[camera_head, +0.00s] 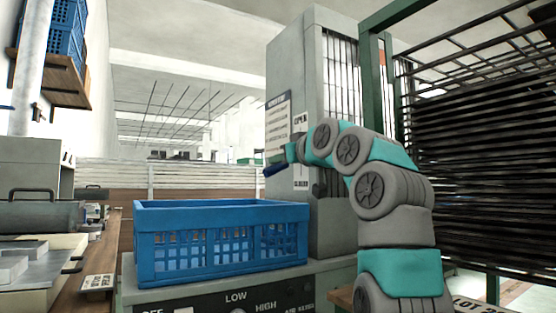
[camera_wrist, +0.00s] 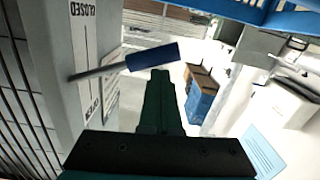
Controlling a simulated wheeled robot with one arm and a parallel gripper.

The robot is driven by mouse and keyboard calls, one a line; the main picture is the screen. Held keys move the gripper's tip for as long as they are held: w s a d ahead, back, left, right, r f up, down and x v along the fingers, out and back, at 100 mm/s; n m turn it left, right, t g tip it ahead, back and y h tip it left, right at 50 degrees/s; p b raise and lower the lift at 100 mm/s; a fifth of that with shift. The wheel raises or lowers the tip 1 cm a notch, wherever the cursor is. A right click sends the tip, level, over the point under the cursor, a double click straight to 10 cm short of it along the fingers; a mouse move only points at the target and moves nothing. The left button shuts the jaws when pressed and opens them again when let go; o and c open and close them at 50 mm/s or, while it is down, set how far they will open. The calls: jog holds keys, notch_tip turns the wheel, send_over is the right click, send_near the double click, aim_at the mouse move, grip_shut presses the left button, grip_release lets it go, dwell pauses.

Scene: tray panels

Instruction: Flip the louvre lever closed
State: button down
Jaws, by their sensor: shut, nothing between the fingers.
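The louvre lever has a thin metal rod and a blue grip (camera_wrist: 152,56). In the wrist view its rod leaves the grey cabinet side between the CLOSED and OPEN labels and sticks out, tilted slightly toward CLOSED. In the head view the blue grip (camera_head: 273,170) shows left of the cabinet (camera_head: 291,75), with OPEN above and CLOSED below. My gripper (camera_wrist: 160,73) is shut and empty, its fingertips right at the grip on its OPEN side; I cannot tell whether they touch. In the head view my gripper (camera_head: 290,153) is just above the grip.
A blue crate (camera_head: 190,203) stands on a grey unit with LOW and HIGH marks, below and left of the lever. A green-framed rack of dark trays (camera_head: 470,140) is at the right. A counter (camera_head: 100,260) runs along the left. The space left of the lever is clear.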

jog(key=s+d+r+b, duration=0.1)
jog(key=s+d+r, duration=0.1)
jog(key=s, duration=0.3)
jog(key=s+d+r+b, duration=0.1)
jog(key=s+d+r, duration=0.1)
jog(key=s, duration=0.3)
jog(key=shift+d, duration=0.25)
dwell(0.3)
